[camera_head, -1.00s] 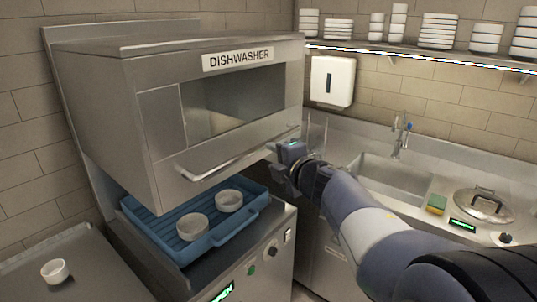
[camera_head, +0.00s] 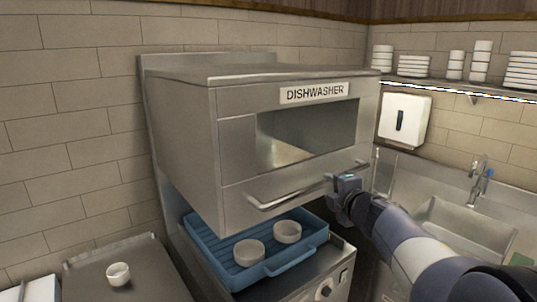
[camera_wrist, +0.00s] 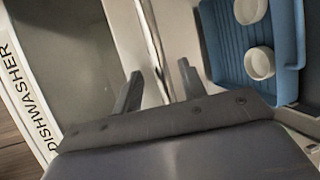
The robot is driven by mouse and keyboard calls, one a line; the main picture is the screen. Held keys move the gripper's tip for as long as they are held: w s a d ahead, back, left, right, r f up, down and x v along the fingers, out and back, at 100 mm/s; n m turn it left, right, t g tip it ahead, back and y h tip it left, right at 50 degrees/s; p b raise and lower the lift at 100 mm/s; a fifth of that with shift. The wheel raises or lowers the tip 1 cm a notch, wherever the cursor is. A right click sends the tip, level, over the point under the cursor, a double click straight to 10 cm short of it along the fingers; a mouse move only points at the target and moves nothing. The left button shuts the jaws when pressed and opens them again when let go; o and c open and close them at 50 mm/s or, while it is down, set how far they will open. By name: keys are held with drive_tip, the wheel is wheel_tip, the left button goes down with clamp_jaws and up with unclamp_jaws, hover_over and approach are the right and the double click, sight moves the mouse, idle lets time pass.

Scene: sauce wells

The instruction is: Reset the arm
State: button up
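My arm reaches in from the lower right of the head view, and my gripper (camera_head: 345,188) is at the right end of the dishwasher handle (camera_head: 300,191). In the wrist view my gripper (camera_wrist: 160,82) has its two fingers apart, with the handle bar (camera_wrist: 155,45) showing between them. Whether a finger touches the bar I cannot tell. The steel dishwasher hood (camera_head: 235,165) is raised, with a gap below it. My fingertips are hard to make out in the head view.
A blue rack (camera_head: 208,249) with two white bowls (camera_head: 249,252) (camera_head: 287,231) sits under the hood. Another small bowl (camera_head: 118,274) stands on the left counter (camera_head: 150,262). A sink (camera_head: 465,228), a dispenser (camera_head: 404,119) and a dish shelf (camera_head: 425,84) are at the right.

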sight(326, 185)
drive_tip(key=x, duration=0.4)
drive_tip(key=shift+w, duration=0.15)
drive_tip(key=shift+w+f, duration=0.15)
drive_tip(key=shift+f, duration=0.05)
drive_tip(key=shift+r, duration=0.15)
